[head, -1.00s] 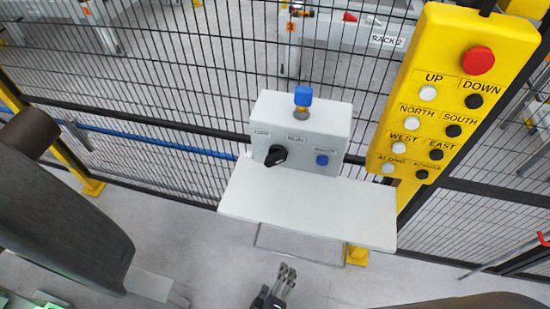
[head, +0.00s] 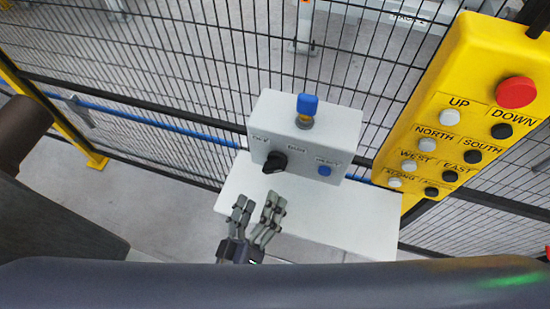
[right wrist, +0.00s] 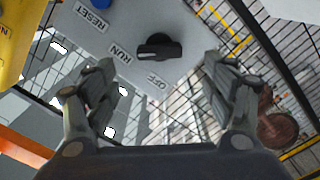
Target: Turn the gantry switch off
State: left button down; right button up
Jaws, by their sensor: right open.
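The gantry switch is a black rotary knob (head: 274,162) on the front of a light grey box (head: 308,128). In the right wrist view the knob (right wrist: 158,47) shows close up, beside the labels OFF (right wrist: 156,80) and RUN (right wrist: 120,56). I cannot tell for sure which label it points to. My right gripper (head: 256,205) is open and empty, in front of and below the knob. In the right wrist view its fingers (right wrist: 152,85) spread to either side below the knob, apart from it. My left gripper is not in view.
A light grey shelf (head: 340,220) juts out below the box. A blue button (head: 324,171) and a blue-topped knob (head: 307,104) are near the switch. A yellow pendant (head: 480,80) with a red button (head: 515,92) hangs at right. Mesh fence (head: 180,70) stands behind.

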aim_at(272, 172)
jog(key=p+x, duration=0.1)
jog(key=x, duration=0.1)
jog(key=r+p+x, duration=0.1)
jog(key=x, duration=0.1)
jog(key=p+x, duration=0.1)
jog(key=x, duration=0.1)
jog(key=p+x, duration=0.1)
jog(key=x, duration=0.1)
jog(key=shift+f, duration=0.4)
jog(key=shift+w, duration=0.3)
jog(key=shift+d+f, duration=0.1)
jog(key=shift+w, duration=0.1)
jog(key=c, duration=0.9)
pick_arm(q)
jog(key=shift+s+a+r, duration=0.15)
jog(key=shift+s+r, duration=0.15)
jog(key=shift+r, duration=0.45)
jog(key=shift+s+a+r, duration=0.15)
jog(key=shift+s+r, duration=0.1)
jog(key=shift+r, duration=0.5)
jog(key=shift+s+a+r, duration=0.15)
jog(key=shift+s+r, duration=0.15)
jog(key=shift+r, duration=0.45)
pick_arm(e)
jog(key=shift+c, duration=0.7)
